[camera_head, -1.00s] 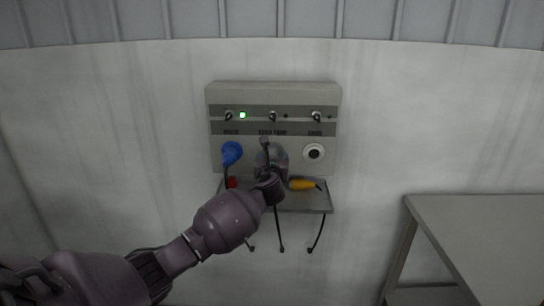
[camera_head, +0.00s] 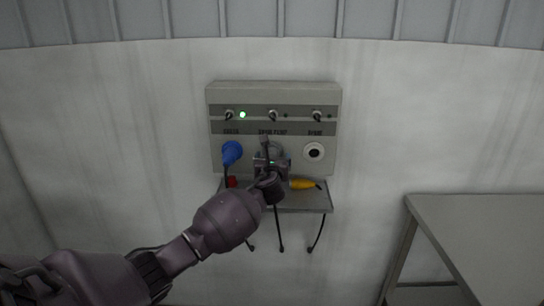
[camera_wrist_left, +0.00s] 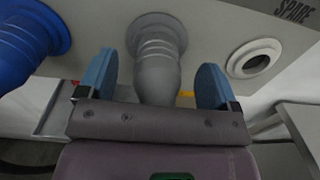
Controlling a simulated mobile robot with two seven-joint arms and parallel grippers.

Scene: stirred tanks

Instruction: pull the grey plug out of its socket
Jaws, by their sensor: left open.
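The grey plug (camera_wrist_left: 158,72) sits in the middle socket of the wall panel (camera_head: 325,98). In the left wrist view its ribbed body and round collar show against the panel. My left gripper (camera_wrist_left: 158,84) is open, with one blue finger on each side of the grey plug and a visible gap to each. In the head view my left gripper (camera_head: 271,160) is in front of the middle socket and hides most of the plug. My right gripper is not in view.
A blue plug (camera_head: 232,152) sits in the left socket; it also shows in the left wrist view (camera_wrist_left: 22,42). The right socket (camera_head: 314,152) is empty. A shelf (camera_head: 310,203) below holds a yellow plug (camera_head: 302,184) and a red one (camera_head: 232,182). A grey table (camera_head: 480,225) stands at right.

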